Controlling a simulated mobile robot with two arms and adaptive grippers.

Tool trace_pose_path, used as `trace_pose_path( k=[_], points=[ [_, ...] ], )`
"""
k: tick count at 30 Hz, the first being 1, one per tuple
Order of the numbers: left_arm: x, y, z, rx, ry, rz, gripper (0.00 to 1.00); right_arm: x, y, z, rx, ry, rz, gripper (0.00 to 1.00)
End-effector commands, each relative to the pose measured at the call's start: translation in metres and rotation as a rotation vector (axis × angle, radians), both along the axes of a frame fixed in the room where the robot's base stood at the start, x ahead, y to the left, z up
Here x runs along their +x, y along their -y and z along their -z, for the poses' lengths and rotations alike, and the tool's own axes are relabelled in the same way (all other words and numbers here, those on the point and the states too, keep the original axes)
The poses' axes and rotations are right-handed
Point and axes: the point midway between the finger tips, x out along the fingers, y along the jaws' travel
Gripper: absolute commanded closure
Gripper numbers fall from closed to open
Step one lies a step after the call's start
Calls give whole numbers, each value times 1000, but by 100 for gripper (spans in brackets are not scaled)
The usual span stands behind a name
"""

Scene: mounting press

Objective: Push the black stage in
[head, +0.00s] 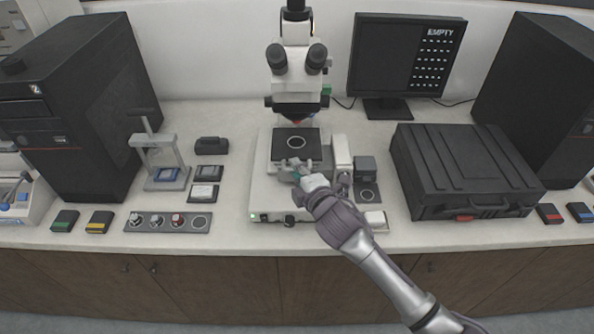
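The black stage (311,137) is a flat dark plate with a pale ring on it. It lies under the microscope's (297,85) objective, on the white microscope base (262,190). My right gripper (296,163) comes in from the lower right and is at the front edge of the stage, over the base. Its fingertips are small and grey here; I cannot tell whether they touch the stage or how far apart they are. The wrist hides part of the base's right front. My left gripper is not in view.
A small press (163,160) and a tray of round samples (140,223) stand at the left. A black case (465,165) fills the right side. A small dark block (365,165) stands just right of the base. A monitor (405,55) reading EMPTY is behind.

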Motion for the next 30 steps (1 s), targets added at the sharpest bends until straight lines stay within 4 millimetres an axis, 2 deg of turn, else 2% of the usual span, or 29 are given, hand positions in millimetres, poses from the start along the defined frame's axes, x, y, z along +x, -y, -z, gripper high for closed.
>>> trace_pose_path(
  k=[1,2,14,17,24,30],
  points=[
    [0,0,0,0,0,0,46,0,0,0,0,0,0,68],
    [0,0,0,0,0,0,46,0,0,0,0,0,0,63],
    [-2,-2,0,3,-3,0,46,-6,2,-1,-1,0,0,63],
    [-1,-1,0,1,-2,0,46,-17,8,-3,-1,2,-1,63],
    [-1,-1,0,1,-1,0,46,-63,27,-13,-2,1,-1,63],
    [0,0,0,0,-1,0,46,-95,40,-21,-1,-1,0,63]
  ],
)
